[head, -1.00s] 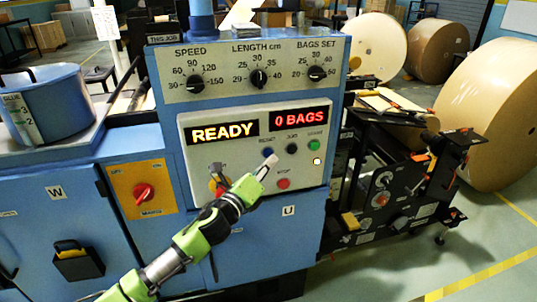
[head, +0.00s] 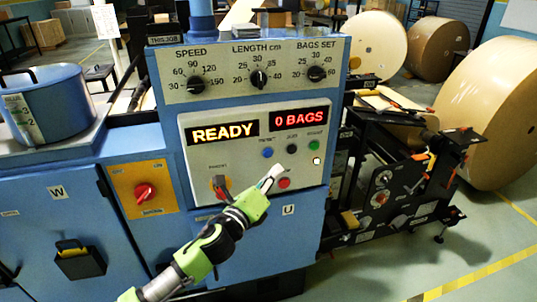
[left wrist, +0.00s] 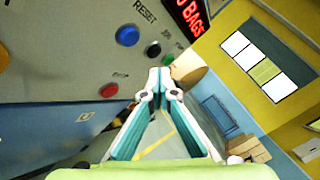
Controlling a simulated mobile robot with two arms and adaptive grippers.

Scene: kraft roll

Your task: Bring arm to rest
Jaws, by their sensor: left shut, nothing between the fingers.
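My left gripper (head: 272,178) is shut and empty. In the head view it is in front of the lower part of the blue machine's control panel (head: 220,158), just left of the red stop button (head: 284,183). In the left wrist view its fingertips (left wrist: 160,75) meet, and the red button (left wrist: 109,90) and blue reset button (left wrist: 128,36) are to their left. I cannot tell the exact gap to the panel. The display (head: 223,132) reads READY and the other (head: 299,117) reads 0 BAGS. My right gripper does not show.
Black and green buttons (head: 314,145) sit right of the reset button. Speed, length and bags-set dials (head: 258,79) are above. A red main switch (head: 145,191) is at left. A black roll stand (head: 390,195) and large kraft rolls (head: 500,115) stand at right. The floor at lower right is clear.

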